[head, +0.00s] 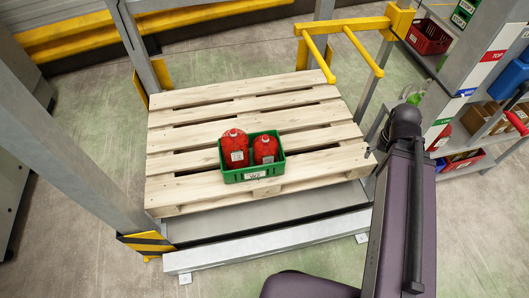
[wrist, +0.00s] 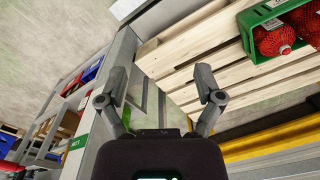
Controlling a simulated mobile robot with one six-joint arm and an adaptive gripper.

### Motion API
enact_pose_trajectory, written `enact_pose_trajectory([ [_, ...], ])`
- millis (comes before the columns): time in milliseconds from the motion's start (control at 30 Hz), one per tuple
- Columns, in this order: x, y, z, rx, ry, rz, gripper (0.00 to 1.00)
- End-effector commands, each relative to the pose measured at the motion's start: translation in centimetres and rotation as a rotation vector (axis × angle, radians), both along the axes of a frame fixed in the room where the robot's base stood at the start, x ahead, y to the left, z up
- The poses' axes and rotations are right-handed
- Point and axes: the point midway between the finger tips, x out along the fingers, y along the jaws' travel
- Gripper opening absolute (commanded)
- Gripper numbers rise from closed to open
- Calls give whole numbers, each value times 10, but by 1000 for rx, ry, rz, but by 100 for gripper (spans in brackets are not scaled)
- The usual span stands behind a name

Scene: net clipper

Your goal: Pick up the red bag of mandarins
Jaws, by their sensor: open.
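Two red net bags of mandarins stand side by side in a green crate (head: 270,172) on a wooden pallet. The left bag (head: 234,150) looks a little larger than the right bag (head: 265,150); both carry a white label. In the wrist view one red bag (wrist: 272,40) shows at the top right inside the green crate (wrist: 247,25), with more red net beside it, cut by the frame edge. My gripper (wrist: 160,90) is open and empty, with its fingers spread, apart from the crate. In the head view my gripper is not clearly visible.
The pallet (head: 200,115) has bare slats around the crate. Grey posts and a yellow barrier (head: 345,26) stand around it, with a yellow-black striped corner (head: 147,242) at front left. Shelves with red crates (head: 428,37) stand at the right.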

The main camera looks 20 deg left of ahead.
Motion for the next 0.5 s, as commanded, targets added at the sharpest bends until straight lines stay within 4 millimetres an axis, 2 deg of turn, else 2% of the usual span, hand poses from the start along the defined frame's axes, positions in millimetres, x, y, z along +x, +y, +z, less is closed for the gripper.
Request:
enact_pose_trajectory([
  [233, 15, 23, -35, 61, -78, 105, 86],
  [500, 40, 79, -81, 169, -235, 280, 86],
])
